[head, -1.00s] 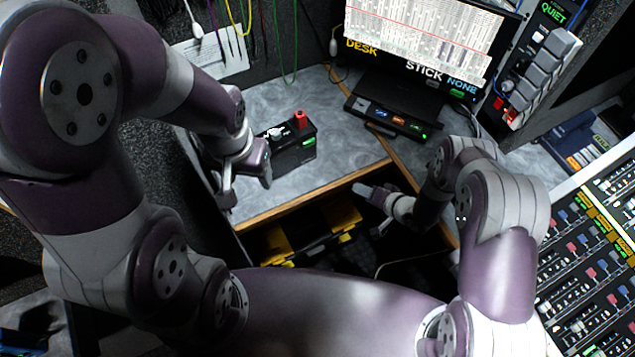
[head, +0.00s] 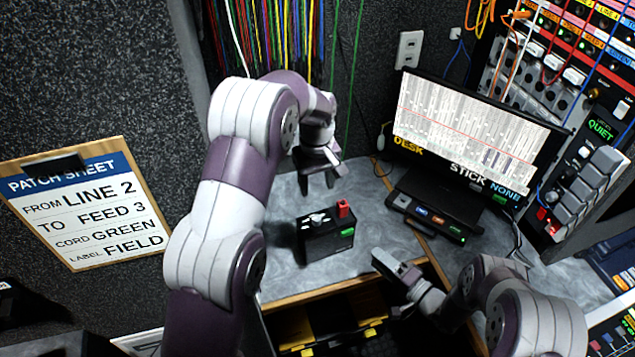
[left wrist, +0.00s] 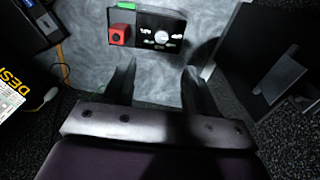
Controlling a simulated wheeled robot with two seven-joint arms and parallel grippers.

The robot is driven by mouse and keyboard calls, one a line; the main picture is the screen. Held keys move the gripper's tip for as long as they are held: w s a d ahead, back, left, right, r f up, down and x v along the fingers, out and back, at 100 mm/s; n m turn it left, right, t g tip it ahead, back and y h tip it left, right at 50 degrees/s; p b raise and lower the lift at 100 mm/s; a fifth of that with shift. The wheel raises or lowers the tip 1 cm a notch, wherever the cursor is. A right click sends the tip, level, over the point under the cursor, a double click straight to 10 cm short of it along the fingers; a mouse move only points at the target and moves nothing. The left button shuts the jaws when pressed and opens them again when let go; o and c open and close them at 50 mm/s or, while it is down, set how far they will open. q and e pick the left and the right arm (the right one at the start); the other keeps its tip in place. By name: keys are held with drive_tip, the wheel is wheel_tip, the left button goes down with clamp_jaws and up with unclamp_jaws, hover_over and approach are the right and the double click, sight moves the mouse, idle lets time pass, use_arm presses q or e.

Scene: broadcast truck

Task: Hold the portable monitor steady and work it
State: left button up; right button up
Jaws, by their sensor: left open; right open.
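A small black box (head: 326,238), likely the portable monitor, stands on the grey desk. It has a red knob (head: 343,209), a pale dial and a green label. It also shows at the top of the left wrist view (left wrist: 161,33). My left gripper (head: 320,178) is open and empty above and behind the box, not touching it. In the left wrist view the fingers (left wrist: 158,84) point toward the box with a gap between. My right gripper (head: 392,274) is open and empty by the desk's front edge, right of the box.
A large screen (head: 475,132) stands behind on the right, with a buttoned unit (head: 434,216) before it. Coloured cords (head: 290,45) hang on the wall. A patch sheet (head: 84,204) is at left. A yellow and black case (head: 294,330) lies below the desk edge.

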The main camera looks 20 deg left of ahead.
sight(316, 217)
use_arm(q)
wheel_tip(316, 217, down, 13)
drive_tip(key=shift+s+r, duration=0.1)
drive_tip(key=shift+r, duration=0.05)
clamp_jaws()
use_arm(e)
clamp_jaws()
idle(1.6)
